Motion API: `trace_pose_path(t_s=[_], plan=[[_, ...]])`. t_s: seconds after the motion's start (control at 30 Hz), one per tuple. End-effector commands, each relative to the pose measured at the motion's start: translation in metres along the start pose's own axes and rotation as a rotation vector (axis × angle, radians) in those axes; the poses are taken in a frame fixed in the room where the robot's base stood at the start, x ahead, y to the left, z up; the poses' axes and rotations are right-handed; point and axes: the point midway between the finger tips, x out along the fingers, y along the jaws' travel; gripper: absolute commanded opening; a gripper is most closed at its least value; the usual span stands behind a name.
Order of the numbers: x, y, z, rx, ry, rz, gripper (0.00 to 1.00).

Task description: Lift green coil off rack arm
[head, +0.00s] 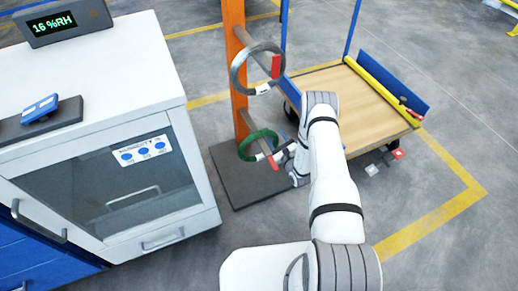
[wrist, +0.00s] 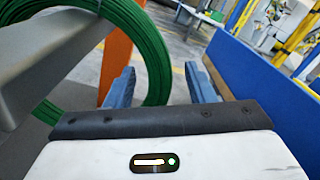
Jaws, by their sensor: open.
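The green coil (head: 245,146) hangs on the lower arm of the orange rack post (head: 236,62) in the head view. In the wrist view the green coil (wrist: 150,45) is large at upper left, and its right side passes between or just beyond my fingers. A grey rack arm (wrist: 62,55) crosses in front of part of it. My gripper (wrist: 160,90) is open, with its two blue-grey fingers apart. I cannot tell whether either finger touches the coil. In the head view my gripper (head: 284,156) is close to the coil's right side, partly hidden by my wrist.
A wooden-decked cart (head: 365,100) with blue sides stands close at the right. A white cabinet (head: 165,60) stands left. The dark rack base (head: 235,185) lies on the floor.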

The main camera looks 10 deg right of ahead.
Motion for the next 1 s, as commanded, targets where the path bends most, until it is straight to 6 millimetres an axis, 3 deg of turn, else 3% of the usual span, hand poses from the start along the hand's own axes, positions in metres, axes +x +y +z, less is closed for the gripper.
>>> trace_pose_path(t_s=[0.13,0.37,0.9,1.0], plan=[[0.0111,0.0001,-0.0014,0.001,0.001,0.0,0.49],[0.0116,-0.0004,-0.0007,0.001,0.002,-0.001,0.49],[0.0114,-0.0003,-0.0008,0.001,0.001,-0.001,0.04],[0.0114,-0.0003,-0.0008,0.001,0.001,0.0,0.0]])
